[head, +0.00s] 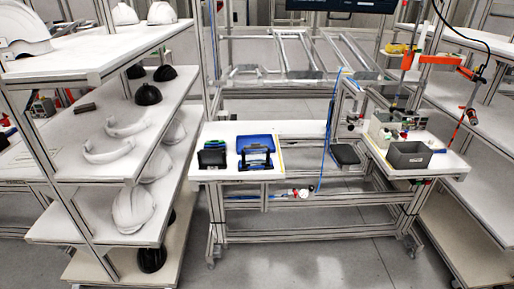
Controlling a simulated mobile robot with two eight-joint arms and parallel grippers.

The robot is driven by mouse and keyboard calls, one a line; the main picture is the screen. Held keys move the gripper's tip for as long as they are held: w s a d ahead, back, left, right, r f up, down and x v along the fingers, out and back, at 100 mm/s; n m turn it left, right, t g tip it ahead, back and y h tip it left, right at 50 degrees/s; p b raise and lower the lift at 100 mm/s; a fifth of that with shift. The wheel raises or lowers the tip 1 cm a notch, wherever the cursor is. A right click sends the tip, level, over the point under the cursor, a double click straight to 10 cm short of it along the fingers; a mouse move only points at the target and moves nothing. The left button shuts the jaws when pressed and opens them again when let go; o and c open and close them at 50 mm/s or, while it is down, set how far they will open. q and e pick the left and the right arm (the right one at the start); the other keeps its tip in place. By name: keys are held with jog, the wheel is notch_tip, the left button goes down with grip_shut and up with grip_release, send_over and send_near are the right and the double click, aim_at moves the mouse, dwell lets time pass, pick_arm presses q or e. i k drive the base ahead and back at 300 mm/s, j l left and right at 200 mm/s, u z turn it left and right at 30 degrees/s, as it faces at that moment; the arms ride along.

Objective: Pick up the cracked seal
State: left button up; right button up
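I cannot make out a cracked seal for certain. Two white curved bands lie on the middle shelf of the left rack (72,174): a nearer band (106,154) and a farther band (126,129). At this size I cannot tell whether either is a seal or has a crack. Neither of my grippers is in view.
White helmet shells (133,210) and black domes (148,94) stand on the rack. The workbench (305,128) carries a black bin (212,155) and a blue case (256,150). A grey bin (409,155) stands at right. Grey floor (325,265) is clear in front.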

aim_at(253, 146)
jog(key=i+l+u, duration=0.25)
jog(key=i+l, duration=0.4)
jog(key=i, duration=0.2)
jog(key=i+l+u, duration=0.25)
jog(key=i+l, duration=0.5)
jog(key=i+u, duration=0.1)
jog(key=i, duration=0.25)
